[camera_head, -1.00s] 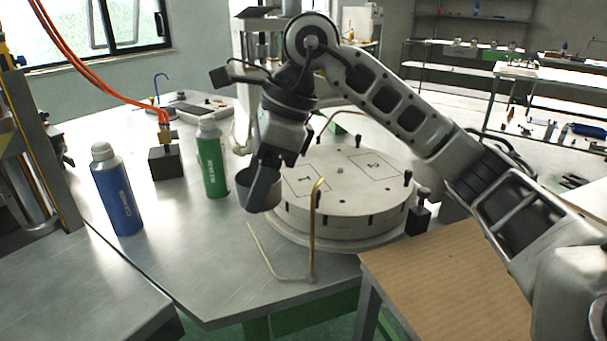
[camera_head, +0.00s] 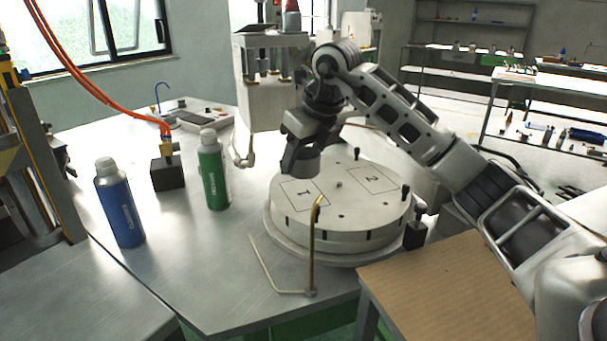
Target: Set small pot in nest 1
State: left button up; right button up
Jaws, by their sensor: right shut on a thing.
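The small pot (camera_head: 307,165) is a grey cup, partly hidden by my right gripper. My right gripper (camera_head: 300,158) is shut on it and points down over the left rear part of the round white turntable (camera_head: 345,236). Nest 1 (camera_head: 304,194) is a square outline marked "1" on the turntable's top. The pot shows at the rear edge of this outline. I cannot tell whether the pot's bottom touches the plate. Nest 2 (camera_head: 372,180) is a bare outline to the right. My left gripper is not in view.
A bent brass rod (camera_head: 313,245) stands at the turntable's front edge. Blue (camera_head: 120,205) and green (camera_head: 213,172) bottles and a dark block (camera_head: 167,173) stand to the left. A wooden-topped table (camera_head: 440,290) is at front right. The grey table between bottles and turntable is clear.

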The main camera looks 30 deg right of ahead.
aim_at(299, 191)
jog(key=f, duration=0.1)
jog(key=w+d+f, duration=0.1)
jog(key=w+f, duration=0.1)
jog(key=shift+w+d+f, duration=0.1)
jog(key=shift+w+d, duration=0.05)
jog(key=shift+d, duration=0.1)
notch_tip(299, 191, down, 3)
jog(key=shift+w+d+f+p, duration=0.1)
jog(key=shift+d+p, duration=0.05)
jog(key=shift+p, duration=0.4)
jog(key=shift+f, duration=0.1)
jog(key=o, duration=1)
jog(key=shift+f, duration=0.15)
jog(key=shift+r, duration=0.55)
jog(key=v, duration=1.1)
jog(key=shift+b, duration=0.4)
